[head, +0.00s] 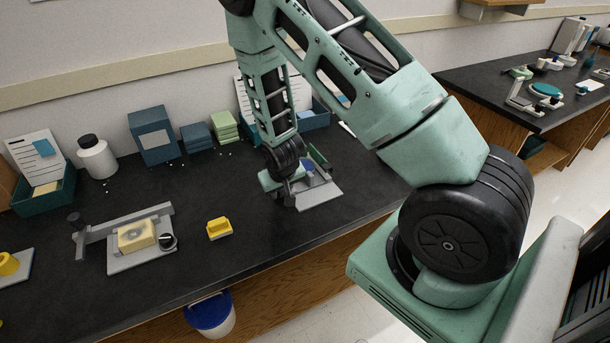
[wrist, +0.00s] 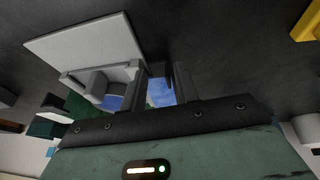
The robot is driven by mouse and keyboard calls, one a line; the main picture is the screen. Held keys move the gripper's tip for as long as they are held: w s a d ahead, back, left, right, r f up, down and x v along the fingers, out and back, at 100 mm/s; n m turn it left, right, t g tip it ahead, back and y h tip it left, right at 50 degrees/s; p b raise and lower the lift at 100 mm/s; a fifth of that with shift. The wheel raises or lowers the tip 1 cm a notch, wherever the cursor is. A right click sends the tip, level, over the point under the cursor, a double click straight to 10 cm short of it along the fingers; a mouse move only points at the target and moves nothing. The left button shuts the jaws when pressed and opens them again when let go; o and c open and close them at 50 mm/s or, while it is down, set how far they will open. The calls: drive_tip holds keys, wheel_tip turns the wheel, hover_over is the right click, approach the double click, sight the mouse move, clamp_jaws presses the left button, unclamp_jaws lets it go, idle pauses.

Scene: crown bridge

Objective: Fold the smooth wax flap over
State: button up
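A light grey plate (head: 318,192) with a small upright fixture lies on the dark bench in the middle of the head view. It also shows at the upper left of the wrist view (wrist: 85,47). A blue piece (head: 308,167), possibly the wax, is at the fixture; whether it is the smooth flap I cannot tell. My gripper (head: 290,195) is down at the plate's left side, partly hidden by my wrist. In the wrist view its two fingers (wrist: 164,88) stand apart, with blue (wrist: 158,93) visible between them. I see no clear contact with the blue piece.
Left of my gripper are a yellow block (head: 219,229) and a grey fixture (head: 140,262) holding a pale yellow block (head: 137,236). A white bottle (head: 97,158), blue box (head: 153,135) and green stack (head: 225,126) stand along the wall. The bench between is mostly clear.

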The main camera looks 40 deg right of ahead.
drive_tip(key=shift+f+b, duration=0.55)
drive_tip(key=shift+f, duration=0.2)
idle(0.5)
drive_tip(key=shift+r, duration=0.1)
idle(0.6)
drive_tip(key=c, duration=0.5)
drive_tip(key=shift+d+r+y, duration=0.1)
drive_tip(key=shift+d+y, duration=0.1)
drive_tip(key=shift+y, duration=0.2)
drive_tip(key=shift+r+y, duration=0.15)
drive_tip(key=shift+y, duration=0.25)
drive_tip(key=shift+a, duration=0.1)
drive_tip(key=shift+t, duration=0.3)
